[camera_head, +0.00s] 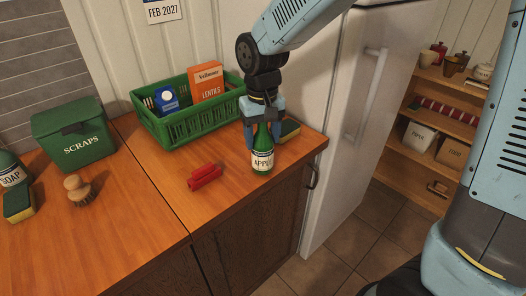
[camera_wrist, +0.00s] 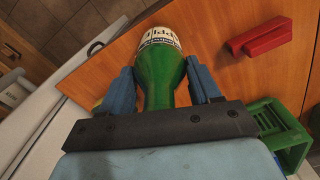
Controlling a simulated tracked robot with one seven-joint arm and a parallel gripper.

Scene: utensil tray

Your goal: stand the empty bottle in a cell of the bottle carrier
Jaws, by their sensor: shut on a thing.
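A green glass bottle (camera_head: 263,161) with a cream label reading APPLE is upright at the right end of the wooden counter. My gripper (camera_head: 264,137) is above it, pointing down, with its blue fingers on either side of the neck. In the wrist view the bottle (camera_wrist: 160,77) sits between the fingers of my gripper (camera_wrist: 161,86), which is shut on its neck. I cannot tell whether the base touches the counter. No carrier with bottle cells can be made out clearly; a green slatted crate (camera_head: 196,127) stands behind and to the left of the bottle.
The crate holds a lentils box (camera_head: 207,83) and a blue box (camera_head: 166,99). A red object (camera_head: 204,176) lies left of the bottle. A sponge (camera_head: 289,130) lies behind it. A scraps bin (camera_head: 75,134) and brush (camera_head: 79,190) are further left. The counter's front edge is close.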

